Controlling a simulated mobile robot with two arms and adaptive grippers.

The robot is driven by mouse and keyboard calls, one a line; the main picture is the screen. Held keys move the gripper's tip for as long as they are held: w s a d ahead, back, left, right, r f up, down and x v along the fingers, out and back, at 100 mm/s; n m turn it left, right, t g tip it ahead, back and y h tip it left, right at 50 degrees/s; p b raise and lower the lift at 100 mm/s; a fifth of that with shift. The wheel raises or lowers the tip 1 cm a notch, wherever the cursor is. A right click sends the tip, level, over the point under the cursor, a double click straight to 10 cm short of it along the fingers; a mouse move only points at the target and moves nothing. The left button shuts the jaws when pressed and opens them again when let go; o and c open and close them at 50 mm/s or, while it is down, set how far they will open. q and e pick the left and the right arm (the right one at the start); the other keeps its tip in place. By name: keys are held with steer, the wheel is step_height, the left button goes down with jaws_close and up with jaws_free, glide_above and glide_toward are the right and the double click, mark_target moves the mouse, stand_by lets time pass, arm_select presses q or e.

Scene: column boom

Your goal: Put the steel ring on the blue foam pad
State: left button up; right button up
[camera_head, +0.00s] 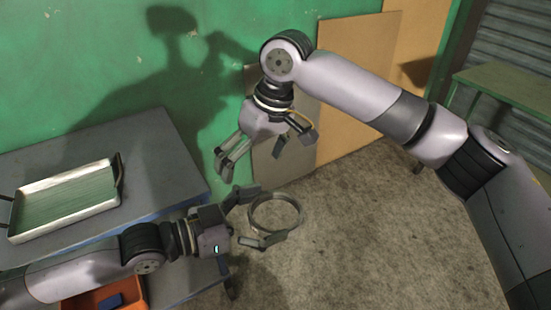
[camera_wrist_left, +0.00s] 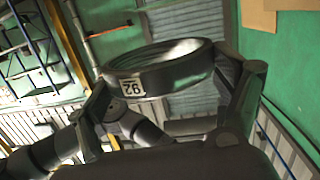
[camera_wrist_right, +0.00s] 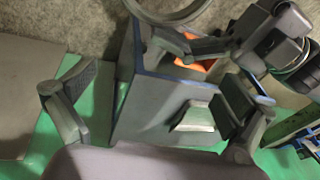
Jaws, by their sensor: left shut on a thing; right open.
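The steel ring (camera_head: 299,211) is a grey band held in the air to the right of the grey table. My left gripper (camera_head: 257,217) is shut on it, with fingers on opposite sides of the band. The ring also shows in the left wrist view (camera_wrist_left: 165,76), tilted, with a small number label. My right gripper (camera_head: 264,152) is open and empty, above and apart from the ring. A small blue piece (camera_head: 112,301) lies in an orange crate (camera_head: 133,290) under my left arm; I cannot tell if it is the foam pad.
A metal tray (camera_head: 75,215) with a green inside stands on the grey table (camera_head: 155,150) at left. Boards lean on the green wall behind my right arm. A green bench (camera_head: 505,85) stands at the far right. The concrete floor (camera_head: 370,250) is clear.

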steer(key=s+d+r+n+h, duration=0.1)
steer(key=s+d+r+h, duration=0.2)
steer(key=s+d+r, duration=0.25)
arm_select(q)
steer(key=shift+r, duration=0.15)
arm_select(e)
step_height(320, 180, down, 12)
steer(key=shift+s+a, duration=0.25)
steer(key=shift+a, duration=0.2)
steer(key=shift+r, duration=0.1)
steer(key=shift+c, duration=0.6)
steer(key=c, duration=1.3)
arm_select(q)
steer(key=o, duration=1.3)
steer(key=shift+c, duration=0.2)
arm_select(e)
steer(key=shift+r, duration=0.1)
steer(key=shift+c, duration=0.2)
arm_select(q)
steer(key=shift+o, duration=1)
